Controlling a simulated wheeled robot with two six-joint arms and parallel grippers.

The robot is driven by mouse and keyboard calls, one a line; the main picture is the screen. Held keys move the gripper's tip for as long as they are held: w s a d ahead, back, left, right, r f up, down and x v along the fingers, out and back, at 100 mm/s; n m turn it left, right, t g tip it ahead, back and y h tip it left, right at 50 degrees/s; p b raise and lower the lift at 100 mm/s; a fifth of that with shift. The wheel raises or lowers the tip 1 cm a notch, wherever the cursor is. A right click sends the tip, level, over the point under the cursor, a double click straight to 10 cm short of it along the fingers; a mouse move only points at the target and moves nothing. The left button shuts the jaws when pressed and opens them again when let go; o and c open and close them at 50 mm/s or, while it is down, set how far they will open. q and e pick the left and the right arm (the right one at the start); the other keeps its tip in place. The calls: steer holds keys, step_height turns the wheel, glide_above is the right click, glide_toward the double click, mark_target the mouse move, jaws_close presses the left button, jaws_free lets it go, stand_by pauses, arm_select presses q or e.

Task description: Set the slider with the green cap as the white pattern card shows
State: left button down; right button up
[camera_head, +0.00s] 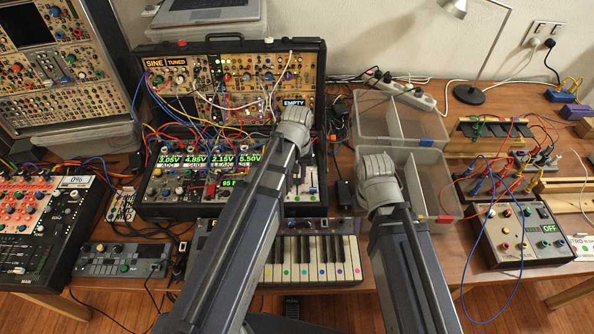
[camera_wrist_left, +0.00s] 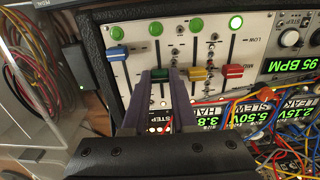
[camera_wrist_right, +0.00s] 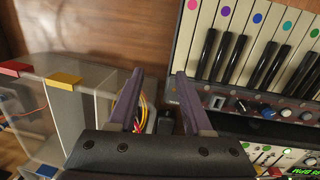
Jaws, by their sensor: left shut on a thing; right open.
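The slider with the green cap (camera_wrist_left: 159,74) is in the left wrist view, on a white panel between a slider with a blue cap (camera_wrist_left: 117,60) and one with a yellow cap (camera_wrist_left: 198,74). The red-capped slider (camera_wrist_left: 232,71) is further right. My left gripper (camera_wrist_left: 161,80) is shut on the green cap, with one finger on each side. In the head view my left arm hides the cap. My right gripper (camera_wrist_right: 160,75) is open and empty, between a clear box and the keyboard. I cannot make out the white pattern card for certain.
The clear divided box (camera_wrist_right: 35,110) stands beside my right gripper. The keyboard (camera_head: 345,255) lies in front of the synth case (camera_head: 235,45). Many patch cables hang over the case. A power module reading OFF (camera_head: 520,250) is at the right.

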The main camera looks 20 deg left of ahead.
mark_target(298, 180)
arm_select(q)
steer(key=c, duration=0.7)
jaws_free()
steer(key=shift+r, duration=0.1)
step_height(298, 180, up, 8)
steer(key=p, duration=0.8)
steer(key=shift+f, duration=0.2)
steer(key=shift+s+d, duration=0.1)
steer(key=shift+d, duration=0.05)
steer(key=s+d+m, duration=0.2)
steer(key=s+d, duration=0.1)
steer(key=s+d+m, duration=0.2)
steer(key=s+d, duration=0.1)
steer(key=s, duration=0.1)
steer(key=s+d+m+y, duration=0.1)
steer(key=s+d+m, duration=0.2)
steer(key=s, duration=0.1)
steer(key=shift+d, duration=0.2)
